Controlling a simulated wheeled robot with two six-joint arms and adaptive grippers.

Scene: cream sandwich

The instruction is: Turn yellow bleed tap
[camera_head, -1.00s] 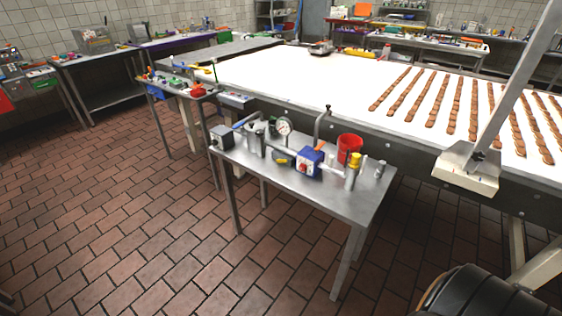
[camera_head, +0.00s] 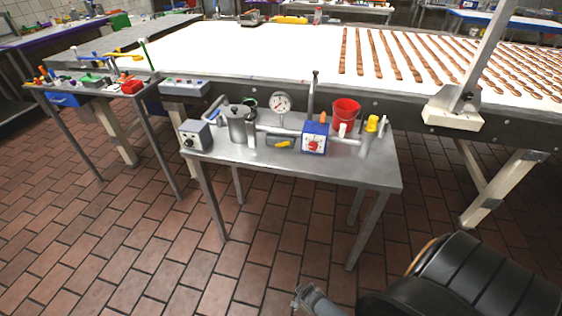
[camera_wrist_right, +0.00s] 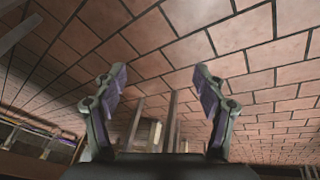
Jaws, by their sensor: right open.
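The steel side table (camera_head: 350,178) carries a pipe assembly. A yellow-topped fitting (camera_head: 372,123) stands upright at the assembly's right end. A small yellow lever (camera_head: 283,144) sits lower, left of the blue box (camera_head: 314,138) with a red knob. I cannot tell which yellow part is the bleed tap. My right gripper (camera_wrist_right: 159,72) shows in the right wrist view, open and empty, with brick floor tiles behind its fingers. It touches neither yellow part.
A pressure gauge (camera_head: 280,103), red bucket (camera_head: 346,114), steel pot (camera_head: 240,122) and grey box (camera_head: 195,135) crowd the table. The long white conveyor (camera_head: 250,55) with brown bars runs behind. A black ribbed object (camera_head: 465,275) is at lower right.

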